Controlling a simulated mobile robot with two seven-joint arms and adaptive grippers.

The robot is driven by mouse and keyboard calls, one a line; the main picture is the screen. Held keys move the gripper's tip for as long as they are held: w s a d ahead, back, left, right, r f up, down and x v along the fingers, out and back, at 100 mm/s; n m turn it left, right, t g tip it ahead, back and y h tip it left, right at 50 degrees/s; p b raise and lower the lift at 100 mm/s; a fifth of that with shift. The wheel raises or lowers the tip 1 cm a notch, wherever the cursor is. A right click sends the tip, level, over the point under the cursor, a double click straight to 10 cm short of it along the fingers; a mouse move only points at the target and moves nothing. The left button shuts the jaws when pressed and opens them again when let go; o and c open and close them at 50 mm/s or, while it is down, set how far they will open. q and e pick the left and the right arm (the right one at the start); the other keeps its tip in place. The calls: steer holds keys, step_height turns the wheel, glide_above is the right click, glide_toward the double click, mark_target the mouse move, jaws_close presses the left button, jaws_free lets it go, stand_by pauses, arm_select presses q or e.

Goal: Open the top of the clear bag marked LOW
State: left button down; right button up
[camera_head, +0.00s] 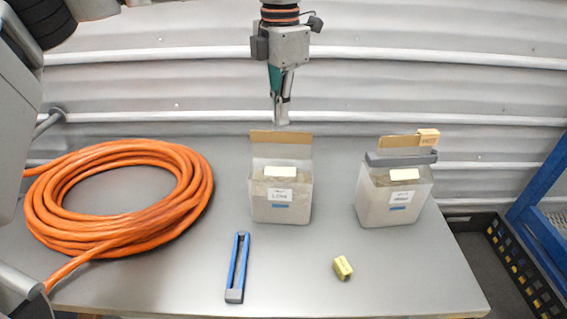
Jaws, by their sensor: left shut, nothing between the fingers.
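A clear bag (262,208) with greyish contents stands upright on the table, left of a second one. Its white label (280,195) seems to start with "LO", but the print is too small to be sure. A tan strip (280,137) stands up along the back of its top, and no clip sits across it. My left gripper (281,121) hangs above this bag's top, fingers pointing down and shut with nothing between them. It looks apart from the strip. A blue and grey clip (238,267) lies on the table in front. My right gripper is not in view.
A yellow block (342,268) lies in front. An orange coiled hose (190,195) fills the table's left. A black crate (520,268) stands beyond the right edge.

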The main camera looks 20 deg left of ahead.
arm_select(q)
steer(key=shift+f+b, duration=0.45)
steer(key=shift+f, duration=0.55)
stand_by(1.0)
steer(key=shift+r+p, duration=0.3)
steer(key=shift+p, duration=0.3)
steer(key=shift+w, duration=0.1)
steer(key=w, duration=0.1)
steer(key=w+p, duration=0.1)
steer(key=shift+w+a, duration=0.3)
stand_by(0.5)
steer(key=shift+f, duration=0.3)
steer(key=shift+f, duration=0.35)
stand_by(0.5)
